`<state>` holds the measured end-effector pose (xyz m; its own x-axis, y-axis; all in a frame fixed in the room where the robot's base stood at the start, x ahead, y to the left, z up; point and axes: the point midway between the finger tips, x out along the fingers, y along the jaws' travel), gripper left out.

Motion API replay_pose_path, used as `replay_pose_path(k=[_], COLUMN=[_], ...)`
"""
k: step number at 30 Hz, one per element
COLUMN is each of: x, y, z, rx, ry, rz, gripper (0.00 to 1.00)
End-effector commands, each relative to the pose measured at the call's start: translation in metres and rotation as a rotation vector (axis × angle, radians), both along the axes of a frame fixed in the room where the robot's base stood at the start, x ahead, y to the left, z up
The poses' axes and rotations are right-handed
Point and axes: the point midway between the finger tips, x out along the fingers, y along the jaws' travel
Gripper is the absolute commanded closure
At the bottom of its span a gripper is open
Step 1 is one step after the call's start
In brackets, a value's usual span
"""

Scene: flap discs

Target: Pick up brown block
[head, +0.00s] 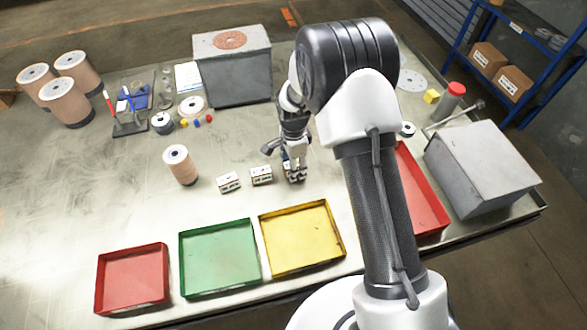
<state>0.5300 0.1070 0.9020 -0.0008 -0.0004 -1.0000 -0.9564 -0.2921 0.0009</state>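I cannot make out a clear brown block on the table. Several small whitish blocks with dark marks stand in a row mid-table: one at the left (228,183), one in the middle (261,176), and one at the right (296,176), right at my gripper. My gripper (293,166) points down at this right-hand block, its fingertips at or beside it. Whether the fingers touch or grip it cannot be told at this size. A tan-brown cylinder (180,166) stands upright left of the blocks, apart from my gripper.
Along the front edge are a red tray (132,304), a green tray (184,266) and a yellow tray (340,243). A grey box (232,78) stands behind, another (485,165) at right. Tan rolls (66,103) stand at back left.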

Motion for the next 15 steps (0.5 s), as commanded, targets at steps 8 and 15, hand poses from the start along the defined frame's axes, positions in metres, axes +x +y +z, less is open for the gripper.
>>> replay_pose_path(k=[8,15], x=[0.0003,0.0003], y=[0.0002,0.0002], z=[0.0014,0.0015], rx=[0.0,0.0], ry=[-0.001,-0.001], rz=[0.0,0.0], gripper=[0.63,0.79])
